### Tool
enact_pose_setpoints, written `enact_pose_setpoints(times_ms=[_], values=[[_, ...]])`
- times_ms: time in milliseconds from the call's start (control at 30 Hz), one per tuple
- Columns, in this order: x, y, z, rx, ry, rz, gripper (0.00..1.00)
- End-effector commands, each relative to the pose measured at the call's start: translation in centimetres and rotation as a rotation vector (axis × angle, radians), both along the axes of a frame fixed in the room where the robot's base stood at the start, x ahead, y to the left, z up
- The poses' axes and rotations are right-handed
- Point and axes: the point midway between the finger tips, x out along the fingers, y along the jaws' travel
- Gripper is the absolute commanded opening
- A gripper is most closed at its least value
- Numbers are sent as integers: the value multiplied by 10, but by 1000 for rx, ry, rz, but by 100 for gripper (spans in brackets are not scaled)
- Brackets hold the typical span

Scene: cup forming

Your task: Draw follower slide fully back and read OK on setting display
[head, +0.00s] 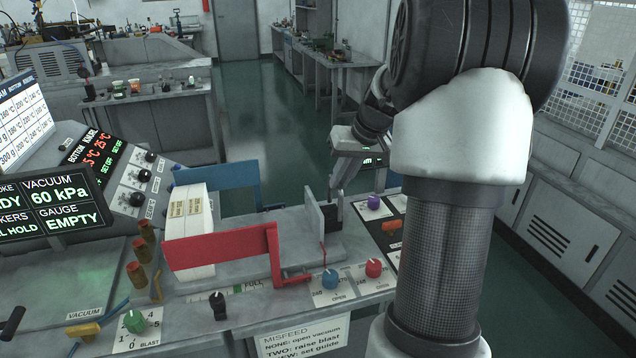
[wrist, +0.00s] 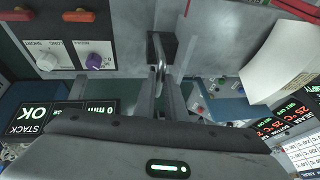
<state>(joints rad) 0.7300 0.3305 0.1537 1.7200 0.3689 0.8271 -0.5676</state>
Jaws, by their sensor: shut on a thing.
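The follower slide (head: 316,222) is an upright grey plate at the right end of the trough, standing apart from the white stack of blanks (head: 187,230). My gripper (head: 336,196) reaches down to the slide's right side.
A red guide (head: 218,250) and a blue guide (head: 230,174) flank the trough. Blue (head: 330,280) and red (head: 374,268) knobs stand in front, and a purple knob (head: 374,202) to the right. A status screen (head: 50,205) at left reads vacuum 60 kPa and gauge EMPTY.

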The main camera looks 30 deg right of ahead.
Motion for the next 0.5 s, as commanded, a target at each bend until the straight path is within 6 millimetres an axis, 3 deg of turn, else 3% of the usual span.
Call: enact_pose_setpoints(times_ms=[133,500], values=[[-2,-12,0,-2,0,-2,0],[-3,-16,0,-6,0,-5,0]])
